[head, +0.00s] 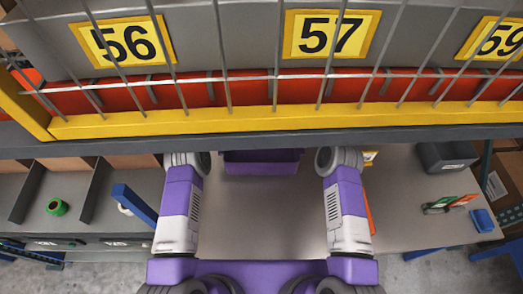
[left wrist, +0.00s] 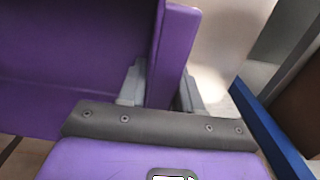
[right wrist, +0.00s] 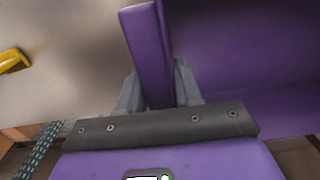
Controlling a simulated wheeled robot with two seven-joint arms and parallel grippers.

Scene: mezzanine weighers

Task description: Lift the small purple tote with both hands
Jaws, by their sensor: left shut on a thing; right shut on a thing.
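The small purple tote (head: 262,167) is partly in view between my two forearms in the head view; the grey and yellow shelf edge hides its far part. In the left wrist view my left gripper (left wrist: 160,92) is shut on one side wall of the tote (left wrist: 70,60), a finger on each side of it. In the right wrist view my right gripper (right wrist: 154,88) is shut on the opposite side wall of the tote (right wrist: 240,60). In the head view both grippers are hidden under the shelf edge. I cannot tell whether the tote touches the tabletop.
A shelf beam (head: 280,121) with wire mesh and number signs crosses above my arms. The grey tabletop (head: 265,220) is bare between my arms. A dark grey bin (head: 447,157) and a blue item (head: 482,220) are at right. A green roll (head: 57,207) is at left.

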